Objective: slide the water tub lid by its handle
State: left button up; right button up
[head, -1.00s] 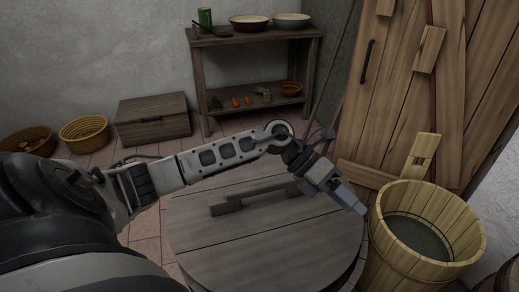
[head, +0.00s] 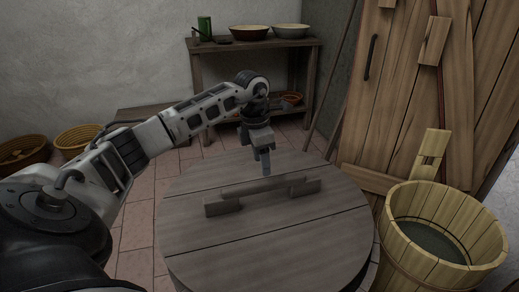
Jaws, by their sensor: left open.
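The water tub lid (head: 270,241) is a round, dark wooden board of several planks, lying flat on the tub in the lower middle of the head view. Its handle (head: 262,193) is a raised wooden bar on two end blocks, running across the lid. My left gripper (head: 267,170) hangs fingers down just above or behind the middle of the handle. It is open with nothing seen between its fingers, and I cannot tell whether it touches the bar. The tub below the lid is mostly hidden. My right gripper is not in view.
A wooden bucket of water (head: 395,235) stands close to the lid's right side. A plank door (head: 400,100) is behind it. A shelf table (head: 210,80) with bowls (head: 290,31) stands at the back. Baskets (head: 77,136) sit at the left. Tiled floor (head: 136,238) is free left of the lid.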

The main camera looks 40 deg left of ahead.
aim_at(265, 181)
pick_arm(q)
jog(key=f+b, duration=0.1)
jog(key=f, duration=0.2)
jog(key=f+b, duration=0.1)
jog(key=f, duration=0.2)
jog(key=w+f, duration=0.1)
jog(key=f, duration=0.2)
jog(key=shift+d+b, duration=0.3)
jog(key=shift+b, duration=0.1)
jog(key=shift+f, duration=0.4)
jog(key=shift+w, duration=0.1)
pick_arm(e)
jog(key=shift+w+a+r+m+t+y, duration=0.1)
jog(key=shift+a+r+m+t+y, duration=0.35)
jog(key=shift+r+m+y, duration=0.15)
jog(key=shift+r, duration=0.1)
pick_arm(q)
grip_shut()
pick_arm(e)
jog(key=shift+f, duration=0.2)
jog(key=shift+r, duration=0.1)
